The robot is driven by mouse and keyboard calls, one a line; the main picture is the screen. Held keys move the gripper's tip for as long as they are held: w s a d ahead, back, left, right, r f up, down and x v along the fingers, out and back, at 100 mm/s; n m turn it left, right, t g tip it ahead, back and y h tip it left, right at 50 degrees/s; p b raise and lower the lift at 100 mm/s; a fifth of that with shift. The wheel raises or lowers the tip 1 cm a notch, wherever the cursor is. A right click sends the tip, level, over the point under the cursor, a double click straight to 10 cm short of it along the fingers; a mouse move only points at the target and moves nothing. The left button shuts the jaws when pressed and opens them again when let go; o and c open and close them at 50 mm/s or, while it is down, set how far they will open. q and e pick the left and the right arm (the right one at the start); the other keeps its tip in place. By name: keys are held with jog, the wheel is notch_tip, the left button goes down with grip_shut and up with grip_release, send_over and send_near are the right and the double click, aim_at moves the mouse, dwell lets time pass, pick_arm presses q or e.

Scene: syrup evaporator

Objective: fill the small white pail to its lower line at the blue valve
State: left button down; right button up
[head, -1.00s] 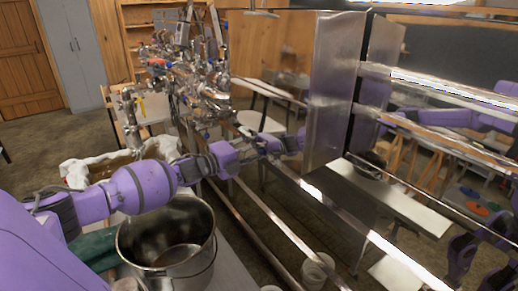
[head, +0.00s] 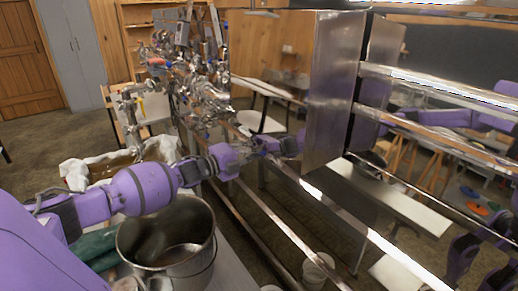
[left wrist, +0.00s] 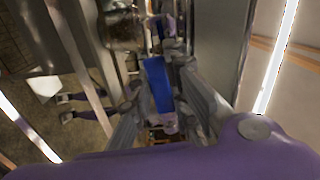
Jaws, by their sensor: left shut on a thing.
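My left gripper (head: 268,146) reaches across to the side of the shiny steel pan. In the left wrist view its two fingers (left wrist: 160,88) are closed about a blue handle (left wrist: 157,82), which appears to be the blue valve. In the head view the blue handle is too small and covered to make out. A small white pail (head: 318,269) stands low behind the metal rails, well below and apart from the gripper. Its inside and any line on it cannot be made out. My right gripper is not in view.
A large steel pot (head: 168,254) stands at the lower left, below my left arm. Long metal rails (head: 255,205) run below the gripper. The tall steel pan wall (head: 333,90) is close to the right. Cluttered metal fittings (head: 200,85) stand behind.

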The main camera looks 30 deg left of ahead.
pick_arm(q)
jog(key=shift+s+d+f+n+p, duration=0.15)
jog(key=shift+d+f+n, duration=0.45)
jog(key=shift+n, duration=0.95)
jog(key=shift+s+d+f+n+p, duration=0.1)
jog(key=shift+s+d+f+n, duration=0.1)
jog(key=shift+f+n, duration=1.05)
jog(key=shift+s+d+f+n+p, duration=0.15)
jog(key=shift+d+f+n, duration=0.25)
jog(key=shift+n, duration=1.5)
jog(key=c, duration=1.6)
grip_release()
jog(key=shift+c, duration=0.2)
jog(key=v, duration=1.2)
